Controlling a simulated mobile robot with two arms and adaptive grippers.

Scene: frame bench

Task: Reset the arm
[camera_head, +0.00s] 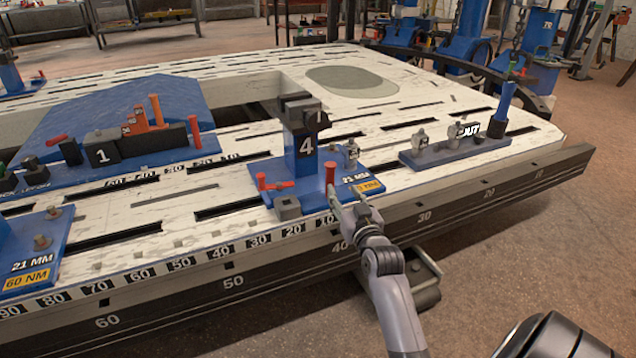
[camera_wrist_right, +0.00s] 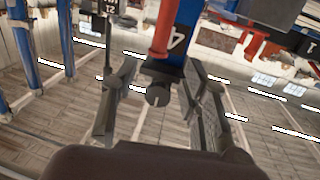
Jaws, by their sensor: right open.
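My right gripper (camera_head: 350,208) is at the front edge of the bench, beside the blue number 4 station (camera_head: 306,160). Its fingers are open, and they show apart in the right wrist view (camera_wrist_right: 160,100). A red upright pin (camera_head: 330,174) stands at the station's front right corner, close to the fingertips. In the right wrist view the red pin (camera_wrist_right: 166,28) and a dark round end (camera_wrist_right: 158,95) appear between or just beyond the fingers. I cannot tell whether they touch. My left gripper does not show in either view.
The white slotted frame bench (camera_head: 140,215) has numbered front edges. A red-handled lever (camera_head: 270,183) lies left on the number 4 station. Open floor (camera_head: 520,235) lies to the right.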

